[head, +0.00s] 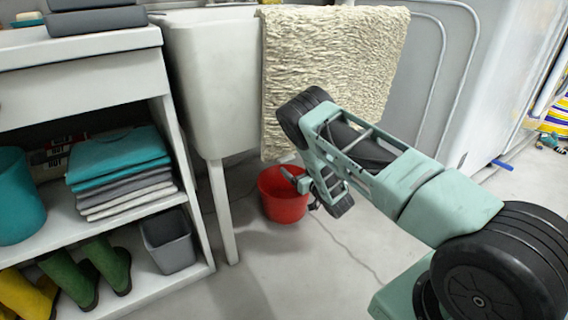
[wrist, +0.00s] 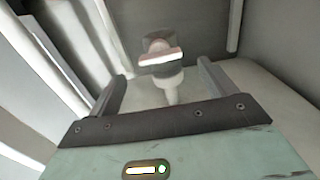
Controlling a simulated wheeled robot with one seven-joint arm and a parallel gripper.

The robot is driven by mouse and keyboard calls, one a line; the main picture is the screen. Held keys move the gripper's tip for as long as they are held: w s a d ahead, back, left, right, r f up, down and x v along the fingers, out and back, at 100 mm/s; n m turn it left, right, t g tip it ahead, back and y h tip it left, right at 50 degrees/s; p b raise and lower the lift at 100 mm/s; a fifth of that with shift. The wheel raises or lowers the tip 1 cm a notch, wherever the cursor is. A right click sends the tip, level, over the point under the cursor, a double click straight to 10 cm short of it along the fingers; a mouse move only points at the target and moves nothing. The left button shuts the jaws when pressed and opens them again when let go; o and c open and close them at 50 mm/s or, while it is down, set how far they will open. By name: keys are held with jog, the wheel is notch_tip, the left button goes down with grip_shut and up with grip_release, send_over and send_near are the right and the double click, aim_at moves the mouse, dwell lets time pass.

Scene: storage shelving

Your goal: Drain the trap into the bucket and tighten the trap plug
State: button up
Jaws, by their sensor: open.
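The red bucket (head: 278,207) stands on the floor below the sink in the head view, partly behind my arm. My gripper (head: 297,185) is low, in front of and over the bucket's right side. In the wrist view my gripper (wrist: 161,72) is open, its two dark fingers apart with nothing held. A pale fitting (wrist: 165,60) with a pinkish-white bar across it and a stem shows in line with the gap between the fingers; it may be the trap and its plug. I cannot tell whether the fingers reach it. The trap is hidden in the head view.
The white sink (head: 210,85) stands above, with a cream towel (head: 335,60) hanging down its front close to my arm. A sink leg (head: 220,205) is left of the bucket. A shelf unit (head: 185,165) stands at left. The floor in front is clear.

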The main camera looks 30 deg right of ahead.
aim_at(286, 157)
jog(key=w+b, duration=0.3)
jog(key=w, duration=0.4)
jog(key=shift+w+a+f+b, duration=0.1)
jog(key=shift+w+a+b, duration=0.05)
jog(key=shift+w+b, duration=0.2)
jog(key=shift+w, duration=0.6)
jog(key=c, duration=1)
